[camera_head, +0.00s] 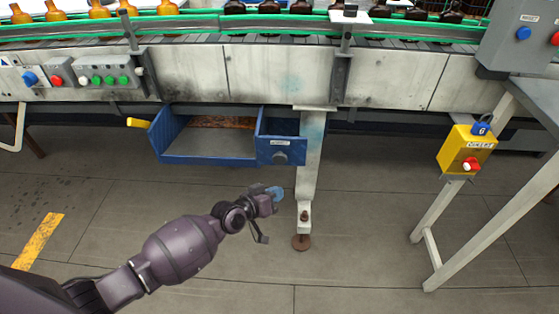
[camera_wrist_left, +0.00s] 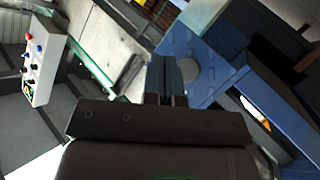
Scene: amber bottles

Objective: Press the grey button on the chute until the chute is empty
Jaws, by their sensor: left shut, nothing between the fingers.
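The blue chute (camera_head: 163,138) hangs under the conveyor, with an open tray on its left and a blue box front on its right. The grey round button (camera_head: 280,158) is on that box front, under a small white label. No bottle is visible in the tray. My left gripper (camera_head: 274,193) is shut and empty, below and in front of the button, apart from it. In the left wrist view the shut fingers (camera_wrist_left: 166,80) point toward the blue face, with the grey button (camera_wrist_left: 190,68) just right of the tips. My right gripper is not in view.
Amber bottles (camera_head: 100,9) stand on the conveyor above. A support leg (camera_head: 308,170) stands right of the chute. A yellow lever (camera_head: 138,122) sticks out left of it. A yellow button box (camera_head: 466,150) is at the right. The floor in front is free.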

